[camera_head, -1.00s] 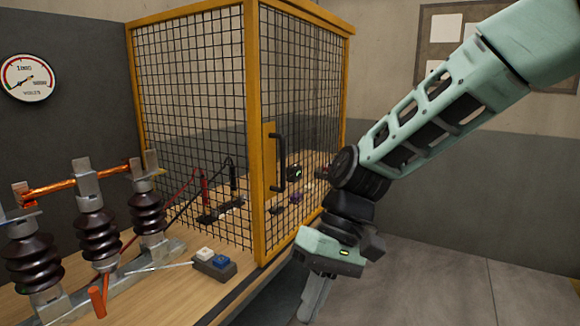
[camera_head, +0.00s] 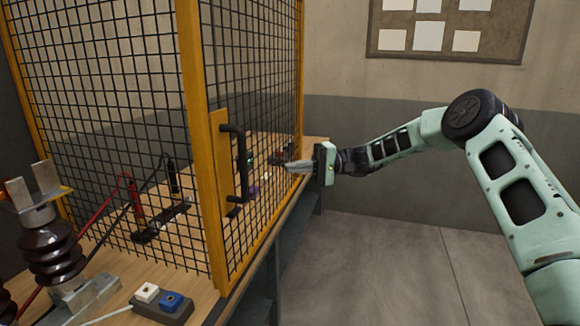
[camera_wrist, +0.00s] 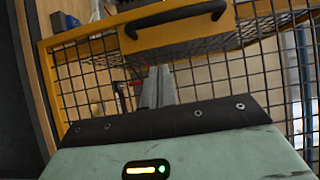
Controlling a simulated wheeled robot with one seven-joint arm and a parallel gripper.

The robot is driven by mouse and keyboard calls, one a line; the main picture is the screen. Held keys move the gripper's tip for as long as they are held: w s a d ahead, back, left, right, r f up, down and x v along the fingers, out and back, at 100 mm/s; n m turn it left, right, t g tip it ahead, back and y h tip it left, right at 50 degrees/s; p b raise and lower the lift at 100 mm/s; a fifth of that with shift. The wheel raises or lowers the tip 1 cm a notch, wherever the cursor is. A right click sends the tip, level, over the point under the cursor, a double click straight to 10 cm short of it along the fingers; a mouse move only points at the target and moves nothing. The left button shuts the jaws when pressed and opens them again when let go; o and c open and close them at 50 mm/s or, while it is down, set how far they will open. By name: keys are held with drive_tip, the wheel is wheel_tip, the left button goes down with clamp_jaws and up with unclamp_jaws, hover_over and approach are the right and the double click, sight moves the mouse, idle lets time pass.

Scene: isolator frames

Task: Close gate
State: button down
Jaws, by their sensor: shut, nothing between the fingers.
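The gate (camera_head: 217,240) is a yellow-framed black mesh panel on the right side of a mesh cage. It has a black bar handle (camera_head: 241,165) on a yellow plate near its front edge. I cannot tell whether a gap is left at the corner post. My gripper (camera_head: 292,166) is shut and empty, pointing left at the gate's far edge, to the right of the handle. I cannot tell whether it touches the mesh. In the wrist view the handle (camera_wrist: 178,15) lies beyond the fingertips (camera_wrist: 160,75), with mesh around them.
The cage stands on a wooden bench (camera_head: 110,296). A dark insulator (camera_head: 52,255) and a small switch block (camera_head: 163,308) are at the front left. Red and black leads (camera_head: 100,205) lie inside. The floor (camera_head: 400,275) on the right is clear.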

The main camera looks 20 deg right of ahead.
drive_tip(key=s+a+p, duration=0.2)
drive_tip(key=a+p, duration=0.1)
drive_tip(key=a, duration=0.7)
drive_tip(key=shift+s, duration=0.3)
drive_tip(key=shift+a, duration=0.15)
